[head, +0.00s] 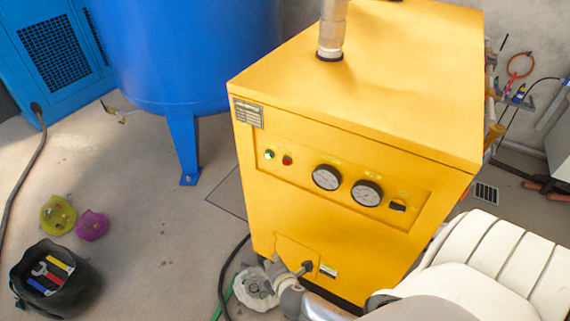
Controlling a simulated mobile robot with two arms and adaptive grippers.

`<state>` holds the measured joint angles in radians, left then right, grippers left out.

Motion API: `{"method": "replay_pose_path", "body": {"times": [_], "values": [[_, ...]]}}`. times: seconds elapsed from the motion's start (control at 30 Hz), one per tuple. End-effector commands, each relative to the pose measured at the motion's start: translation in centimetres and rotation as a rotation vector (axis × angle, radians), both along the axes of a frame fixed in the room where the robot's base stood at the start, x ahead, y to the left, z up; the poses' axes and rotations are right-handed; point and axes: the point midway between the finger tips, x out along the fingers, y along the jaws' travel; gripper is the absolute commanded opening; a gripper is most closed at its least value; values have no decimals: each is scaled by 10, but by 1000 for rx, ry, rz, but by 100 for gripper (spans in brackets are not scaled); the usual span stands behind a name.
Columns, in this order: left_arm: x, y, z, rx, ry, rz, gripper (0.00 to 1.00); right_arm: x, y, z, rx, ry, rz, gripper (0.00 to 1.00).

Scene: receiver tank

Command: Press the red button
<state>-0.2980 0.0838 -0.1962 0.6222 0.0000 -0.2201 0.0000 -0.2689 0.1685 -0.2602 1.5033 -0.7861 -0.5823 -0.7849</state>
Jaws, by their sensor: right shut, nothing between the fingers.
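The red button (287,160) is a small round button on the front panel of the yellow machine (360,150), right of a green button (269,154). Nothing covers it. My right gripper (274,268) is low in front of the machine, below and apart from the red button. It is shut and empty. My left gripper is not in the head view.
Two round gauges (326,177) and a black switch (397,206) sit right of the buttons. A blue tank (190,50) stands to the left. A black tool bag (55,280) and yellow and purple bags lie on the floor at left. Open floor lies between.

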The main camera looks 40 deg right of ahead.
Motion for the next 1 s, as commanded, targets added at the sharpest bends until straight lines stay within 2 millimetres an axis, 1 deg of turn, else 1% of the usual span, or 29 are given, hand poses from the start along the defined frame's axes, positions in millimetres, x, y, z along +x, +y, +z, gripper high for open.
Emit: {"method": "replay_pose_path", "body": {"times": [0.03, 0.07, 0.1, 0.17, 0.2, 0.3, 0.4, 0.5, 0.6, 0.87, 1.0], "values": [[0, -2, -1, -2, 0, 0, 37, 17, -1, 32, -84, -54, 43, 0], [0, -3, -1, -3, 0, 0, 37, 26, -2, 51, -138, -82, 66, 0], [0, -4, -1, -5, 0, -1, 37, 36, -3, 76, -208, -119, 91, 0], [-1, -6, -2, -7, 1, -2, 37, 47, -5, 112, -309, -168, 119, 0], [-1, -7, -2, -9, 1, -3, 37, 53, -6, 134, -369, -197, 131, 0], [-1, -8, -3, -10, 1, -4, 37, 61, -9, 180, -497, -257, 146, 0], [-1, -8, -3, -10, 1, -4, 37, 64, -11, 212, -583, -295, 148, 0], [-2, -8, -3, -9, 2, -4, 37, 65, -12, 230, -630, -314, 146, 0], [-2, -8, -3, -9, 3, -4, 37, 65, -12, 236, -647, -320, 145, 0], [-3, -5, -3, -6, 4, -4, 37, 65, -12, 236, -647, -320, 146, 0], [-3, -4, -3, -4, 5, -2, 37, 67, -16, 236, -647, -320, 145, 0]]}}
